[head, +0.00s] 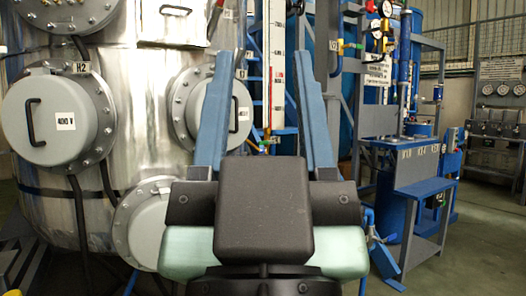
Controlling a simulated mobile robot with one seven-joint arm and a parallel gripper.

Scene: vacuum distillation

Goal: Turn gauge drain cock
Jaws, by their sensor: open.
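My gripper (262,56) fills the lower middle of the head view, with its two long blue fingers spread apart and nothing held between them. Between the fingers, beyond them, stands a tall white level gauge (277,60) with a scale and a thin red line. At the foot of the gauge is a small fitting with a red and yellow-green part (265,144), which looks like the drain cock. It shows just above the black gripper body, which hides whatever is lower. How its handle is turned is too small to tell. I cannot tell how far the fingers are from it.
A large shiny metal vessel (130,100) with round grey covers, handles and black hoses stands at the left. A blue ladder-like frame (257,90) is behind the gauge. A blue workbench (425,188) with pipes and dials stands at the right. Open floor (480,245) lies at the lower right.

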